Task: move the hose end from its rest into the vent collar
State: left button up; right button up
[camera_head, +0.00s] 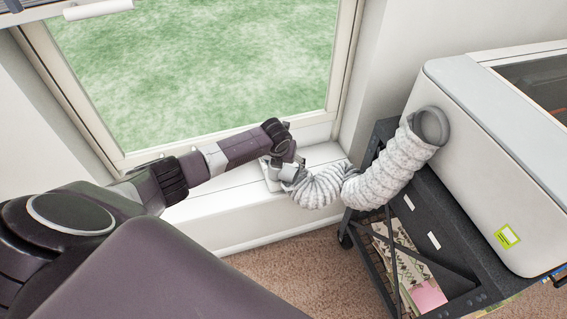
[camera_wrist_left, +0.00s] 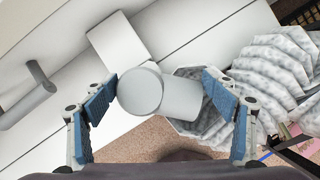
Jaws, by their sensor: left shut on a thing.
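My left gripper (camera_head: 287,157) is over the window sill, shut on the hose end (camera_wrist_left: 178,98). In the left wrist view, the hose end is a smooth pale grey cylinder with a round face, between the blue pads of my left gripper (camera_wrist_left: 160,92). The ribbed whitish hose (camera_head: 385,178) runs from it, sagging, up to a grey ring on the machine. A pale plate (camera_wrist_left: 116,38), which looks like the rest, lies beside the hose end on the sill. I cannot make out the vent collar. My right gripper is out of view.
The large pale machine (camera_head: 480,140) stands on a dark cart (camera_head: 450,245) holding papers. The window (camera_head: 200,70) is behind the sill (camera_head: 215,203). A grey handle-like bar (camera_wrist_left: 40,76) is at the left in the wrist view. Brown carpet (camera_head: 300,262) lies below the sill.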

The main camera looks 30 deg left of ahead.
pick_arm(q)
jog(key=shift+f, duration=0.25)
dwell(0.3)
jog(key=shift+s+f, duration=0.2)
dwell(0.8)
jog(key=o, duration=1.3)
jog(key=shift+w, duration=0.15)
jog(key=shift+r, duration=0.1)
jog(key=shift+r+p, duration=0.6)
jog(key=shift+p, duration=0.1)
jog(key=p+v, duration=0.6)
jog(key=p, duration=0.1)
jog(key=shift+f, duration=0.15)
